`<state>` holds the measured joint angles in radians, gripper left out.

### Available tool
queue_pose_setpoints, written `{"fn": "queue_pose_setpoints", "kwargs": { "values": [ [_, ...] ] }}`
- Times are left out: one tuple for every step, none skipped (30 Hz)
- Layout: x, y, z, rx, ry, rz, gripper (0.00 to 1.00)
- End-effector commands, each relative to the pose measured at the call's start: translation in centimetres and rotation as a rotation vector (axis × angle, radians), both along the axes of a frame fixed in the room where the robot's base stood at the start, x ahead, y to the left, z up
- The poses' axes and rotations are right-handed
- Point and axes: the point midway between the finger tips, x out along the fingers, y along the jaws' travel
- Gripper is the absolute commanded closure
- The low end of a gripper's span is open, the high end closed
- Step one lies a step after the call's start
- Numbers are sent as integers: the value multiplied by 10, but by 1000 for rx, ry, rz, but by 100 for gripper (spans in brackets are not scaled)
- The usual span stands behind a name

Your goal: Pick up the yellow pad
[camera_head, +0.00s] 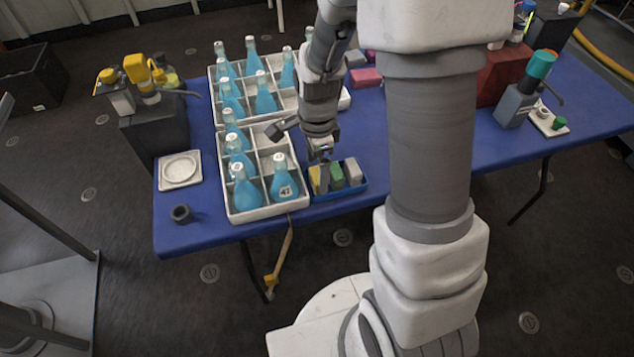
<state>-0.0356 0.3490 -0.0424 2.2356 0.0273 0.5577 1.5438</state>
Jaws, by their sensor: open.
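The yellow pad (315,178) stands at the left end of a small blue tray (345,193) on the blue table, near its front edge. A green pad (337,178) and a light grey pad (352,171) stand to its right in the same tray. A dark grey shape between the yellow and green pads may be part of my gripper or another pad. My gripper (322,158) is open and points down just above the tray, over the yellow pad. Its fingertips are small here, and I cannot tell whether they touch a pad.
White divided crates (262,212) with several blue bottles stand close left of the tray. A white plate (180,169) and a dark ring (181,213) lie further left. Pink blocks (366,77) lie behind. Bare blue table (372,130) shows behind the tray.

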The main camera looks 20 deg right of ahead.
Motion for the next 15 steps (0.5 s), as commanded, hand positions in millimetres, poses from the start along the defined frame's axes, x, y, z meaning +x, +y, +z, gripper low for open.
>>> {"fn": "queue_pose_setpoints", "kwargs": {
  "values": [
    [0,0,-10,0,2,-1,0],
    [0,0,-13,0,2,-1,0],
    [0,0,-15,0,1,-1,0],
    [0,0,-17,0,1,-1,0],
    [0,0,-18,0,0,0,0],
    [0,0,-18,0,0,0,0],
    [0,0,-18,0,0,0,0],
    [0,0,-18,0,-1,0,0],
    [0,0,-18,0,-1,0,0],
    [0,0,-18,0,-1,0,0],
    [0,0,-18,0,-1,0,0],
    [0,0,-17,0,-1,0,2],
    [0,0,-17,0,-1,0,7],
    [0,0,-17,0,-1,0,13],
    [0,0,-17,0,-1,0,20]
  ]
}}
